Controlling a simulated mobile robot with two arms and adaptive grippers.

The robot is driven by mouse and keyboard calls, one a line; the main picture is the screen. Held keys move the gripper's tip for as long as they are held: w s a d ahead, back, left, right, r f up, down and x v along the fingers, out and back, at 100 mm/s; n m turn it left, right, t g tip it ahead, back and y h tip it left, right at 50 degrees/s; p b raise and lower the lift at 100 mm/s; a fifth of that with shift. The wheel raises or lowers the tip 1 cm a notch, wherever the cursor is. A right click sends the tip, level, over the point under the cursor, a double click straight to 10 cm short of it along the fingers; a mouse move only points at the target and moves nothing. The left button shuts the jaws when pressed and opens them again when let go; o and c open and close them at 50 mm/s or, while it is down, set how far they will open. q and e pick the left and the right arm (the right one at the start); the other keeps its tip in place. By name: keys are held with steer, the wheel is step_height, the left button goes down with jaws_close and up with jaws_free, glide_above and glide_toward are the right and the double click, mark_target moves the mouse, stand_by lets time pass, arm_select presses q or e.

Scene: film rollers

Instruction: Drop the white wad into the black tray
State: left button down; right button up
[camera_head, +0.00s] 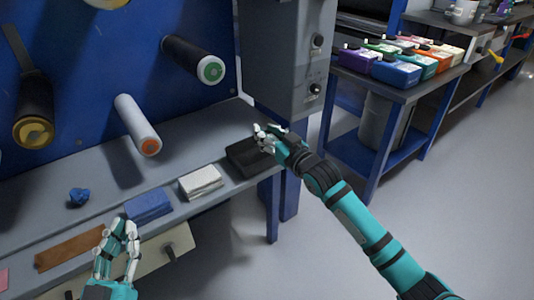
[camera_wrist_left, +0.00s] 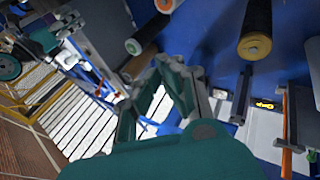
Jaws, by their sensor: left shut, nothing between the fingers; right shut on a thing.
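The black tray (camera_head: 245,160) sits at the right end of the grey shelf, beside the folded white cloth. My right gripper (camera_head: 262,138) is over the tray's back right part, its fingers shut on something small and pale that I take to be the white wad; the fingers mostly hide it. No other white wad shows on the shelf. My left gripper (camera_head: 121,226) is shut and empty in front of the shelf's lower left edge; its fingers also show in the left wrist view (camera_wrist_left: 178,80).
A blue wad (camera_head: 79,196), a folded blue cloth (camera_head: 148,206) and a folded white cloth (camera_head: 201,181) lie on the shelf (camera_head: 100,180). Rollers (camera_head: 138,125) stick out from the blue panel above. A grey cabinet (camera_head: 280,60) stands behind the tray. Colored containers (camera_head: 397,72) stand on a bench at right.

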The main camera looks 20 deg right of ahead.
arm_select(q)
steer(key=shift+s+d+r+t+h, duration=0.1)
steer(key=shift+s+r+t+h, duration=0.15)
steer(key=shift+r+t, duration=0.35)
steer(key=shift+s+r+t+h, duration=0.2)
steer(key=shift+r+t+h, duration=0.1)
steer(key=shift+r, duration=0.55)
arm_select(e)
steer(key=shift+f, duration=0.3)
steer(key=o, duration=1.2)
steer(key=shift+c, duration=0.2)
steer(key=v, duration=1.2)
